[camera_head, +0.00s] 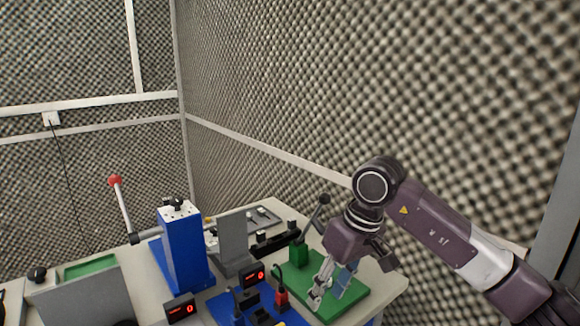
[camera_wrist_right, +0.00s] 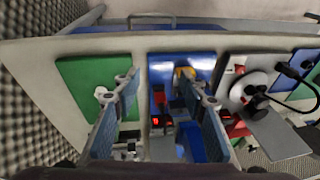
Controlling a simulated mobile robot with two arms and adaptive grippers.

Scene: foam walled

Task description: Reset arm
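My right arm comes in from the right in the head view, purple and grey. Its gripper (camera_head: 328,294) points down over the green plate on the right part of the bench. In the right wrist view my right gripper (camera_wrist_right: 168,95) has its two fingers well apart, with nothing between them. Below it are a green plate (camera_wrist_right: 78,75) and a blue plate (camera_wrist_right: 184,60) with a small red display (camera_wrist_right: 160,122). My left gripper is not in view.
A white bench (camera_head: 395,288) stands by foam walls (camera_head: 380,80). A blue block (camera_head: 182,250) with a red-knobbed lever (camera_head: 115,182), a grey upright panel (camera_head: 233,245) and red displays (camera_head: 254,275) crowd it. A green block (camera_head: 299,252) with a black lever stands close beside my right gripper.

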